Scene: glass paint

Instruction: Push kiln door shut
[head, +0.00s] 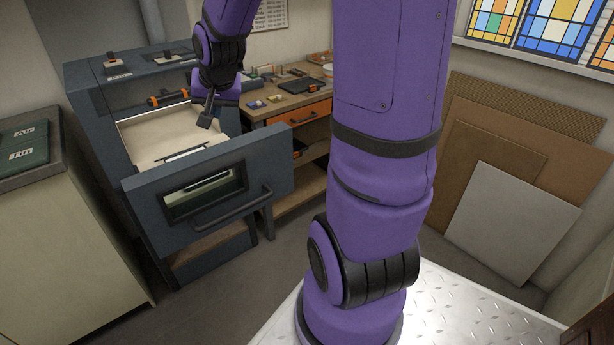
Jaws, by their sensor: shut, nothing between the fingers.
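The kiln (90,73) is a dark blue-grey box on legs at the left of the head view. Its door (268,167) is a thick panel with a small window and a black bar handle (230,209). The door stands out in front of the kiln, and the pale interior (150,138) shows behind it, so the kiln is open. My gripper (206,122) is shut and empty. It points down over the pale interior, behind the door's top edge as seen here. I cannot tell whether it touches anything.
Boards (515,215) lean on the right wall. Floor before the door looks clear.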

